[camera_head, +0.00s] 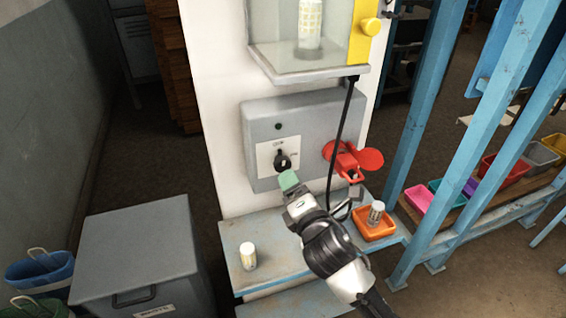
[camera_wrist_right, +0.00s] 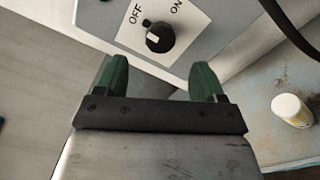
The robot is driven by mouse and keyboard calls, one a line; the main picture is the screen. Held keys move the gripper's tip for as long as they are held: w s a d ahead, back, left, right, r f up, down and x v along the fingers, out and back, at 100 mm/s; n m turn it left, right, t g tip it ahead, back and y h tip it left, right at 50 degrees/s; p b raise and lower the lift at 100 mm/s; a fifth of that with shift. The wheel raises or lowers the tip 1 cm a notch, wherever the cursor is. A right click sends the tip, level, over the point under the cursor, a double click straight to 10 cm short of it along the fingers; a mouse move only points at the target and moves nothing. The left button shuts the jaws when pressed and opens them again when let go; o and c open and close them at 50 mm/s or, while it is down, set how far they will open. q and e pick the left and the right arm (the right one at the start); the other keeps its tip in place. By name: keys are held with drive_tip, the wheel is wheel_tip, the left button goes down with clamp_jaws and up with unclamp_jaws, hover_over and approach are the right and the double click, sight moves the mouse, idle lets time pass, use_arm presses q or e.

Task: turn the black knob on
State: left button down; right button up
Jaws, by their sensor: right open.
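The black knob (camera_head: 282,160) sits on a white plate on the front of a grey box (camera_head: 262,120) fixed to a white column. In the right wrist view the knob (camera_wrist_right: 160,37) lies between the printed words OFF and ON, and its pointer end leans toward OFF. My right gripper (camera_head: 289,181) is just below and in front of the knob. In the wrist view its two green fingers (camera_wrist_right: 160,78) are apart with nothing between them, and the knob is beyond their tips, not touched. My left gripper is not in view.
A red lever-like part (camera_head: 350,160) and a hanging black cable (camera_head: 339,130) are right of the knob. Below is a blue-grey shelf (camera_head: 285,262) with a small white bottle (camera_head: 248,256) and an orange tray (camera_head: 374,226). A clear-fronted case (camera_head: 308,62) hangs above.

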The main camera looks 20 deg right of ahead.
sight(284, 167)
drive_tip(key=w+p, duration=0.1)
drive_tip(key=w, duration=0.7)
drive_tip(key=shift+w+a+p, duration=0.15)
drive_tip(key=shift+w+p, duration=0.1)
drive_tip(key=shift+p, duration=0.05)
drive_tip(key=c, duration=0.9)
